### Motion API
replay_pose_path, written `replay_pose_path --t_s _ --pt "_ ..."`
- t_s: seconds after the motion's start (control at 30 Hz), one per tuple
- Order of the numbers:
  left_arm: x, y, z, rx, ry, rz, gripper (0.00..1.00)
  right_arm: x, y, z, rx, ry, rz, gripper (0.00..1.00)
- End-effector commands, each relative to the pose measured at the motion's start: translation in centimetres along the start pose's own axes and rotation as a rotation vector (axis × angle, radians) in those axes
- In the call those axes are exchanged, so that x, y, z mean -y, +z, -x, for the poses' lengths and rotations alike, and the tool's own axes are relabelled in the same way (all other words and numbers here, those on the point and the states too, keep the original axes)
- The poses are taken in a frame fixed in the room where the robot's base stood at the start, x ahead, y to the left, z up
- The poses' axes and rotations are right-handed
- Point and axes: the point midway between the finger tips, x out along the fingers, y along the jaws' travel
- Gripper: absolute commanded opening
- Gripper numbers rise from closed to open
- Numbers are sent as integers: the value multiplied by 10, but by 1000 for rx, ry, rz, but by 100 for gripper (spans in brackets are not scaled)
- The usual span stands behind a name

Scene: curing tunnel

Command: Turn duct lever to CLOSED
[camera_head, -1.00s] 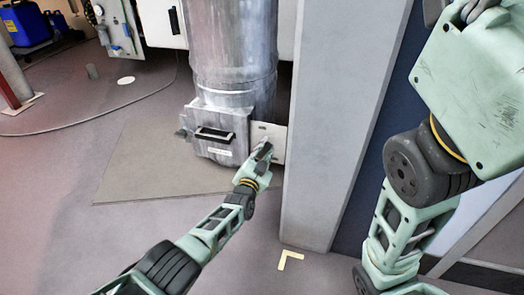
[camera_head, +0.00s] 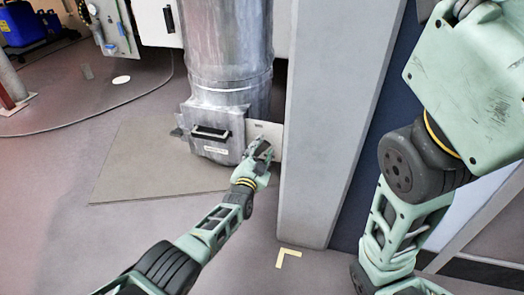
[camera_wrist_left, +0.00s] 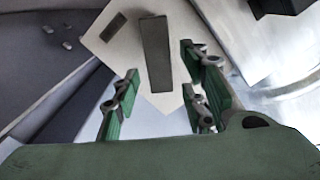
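A pale plate (camera_head: 266,132) sticks out from the right side of the metal duct (camera_head: 230,50), by the box at the duct's foot. In the left wrist view the plate (camera_wrist_left: 184,22) carries a dark bar (camera_wrist_left: 156,55), which looks like the lever, and a small dark rectangle. My left gripper (camera_head: 262,148) is at the plate. In the left wrist view its green-padded fingers are apart, with the bar between them and gaps on both sides. In the head view the gripper hides most of the bar. CLOSED marking cannot be read. My right arm shows at the right; its gripper is out of view.
A grey pillar (camera_head: 338,110) stands close to the right of the plate. The duct's box has a black handle (camera_head: 211,133) and a small label. A thin mat (camera_head: 130,165) lies under the duct. A hose (camera_head: 90,122) runs over the floor at the left.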

Motion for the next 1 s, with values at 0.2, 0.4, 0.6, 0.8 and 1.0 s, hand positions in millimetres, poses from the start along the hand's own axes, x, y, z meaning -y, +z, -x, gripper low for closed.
replay_pose_path --t_s 0.2,0.4,0.6,0.8,1.0 --pt "0 -1 0 -1 -1 0 41 0 0 0 0 1 0 40" --pt "2 -5 -1 -3 -2 3 41 -1 0 0 1 3 0 40" --pt "11 -17 0 -2 -2 5 41 0 0 0 0 1 0 40" --pt "27 -40 0 -4 -3 5 41 0 0 0 0 1 0 40" --pt "46 -64 0 -2 -4 3 41 0 0 0 -1 0 0 40"
